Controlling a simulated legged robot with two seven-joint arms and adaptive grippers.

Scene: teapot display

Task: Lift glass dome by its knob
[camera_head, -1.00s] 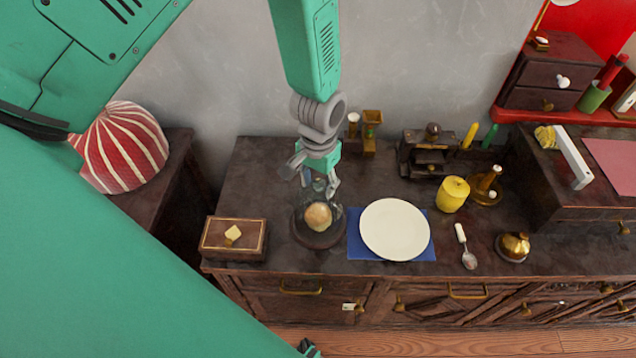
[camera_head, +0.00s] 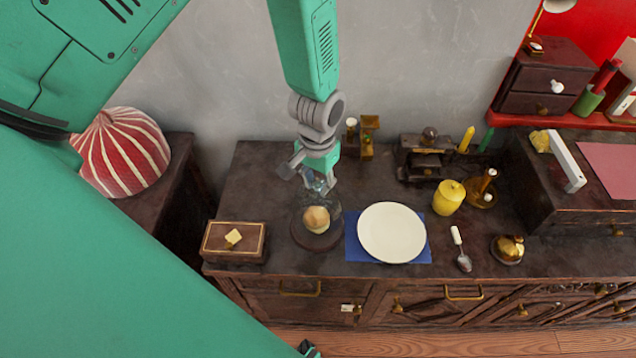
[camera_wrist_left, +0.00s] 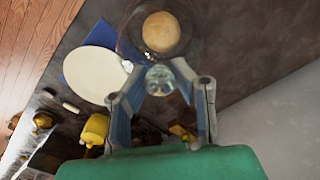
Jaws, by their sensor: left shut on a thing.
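The clear glass dome (camera_head: 332,212) is around a round bread-like ball (camera_head: 316,219) on a dark round base (camera_head: 314,246). I cannot tell whether its rim touches the base. My left gripper (camera_head: 318,186) points down from above and is shut on the dome's glass knob. In the left wrist view the knob (camera_wrist_left: 160,80) sits between the two fingers of the left gripper (camera_wrist_left: 160,88), with the ball (camera_wrist_left: 161,32) beyond it. The fingers partly hide the knob in the head view.
A white plate (camera_head: 391,232) on a blue mat (camera_head: 354,251) stands close to the base's right. A dark box (camera_head: 234,241) stands to its left. A yellow jar (camera_head: 448,197), a spoon (camera_head: 461,250) and a brass bell-like piece (camera_head: 508,249) are farther right. The wall is behind.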

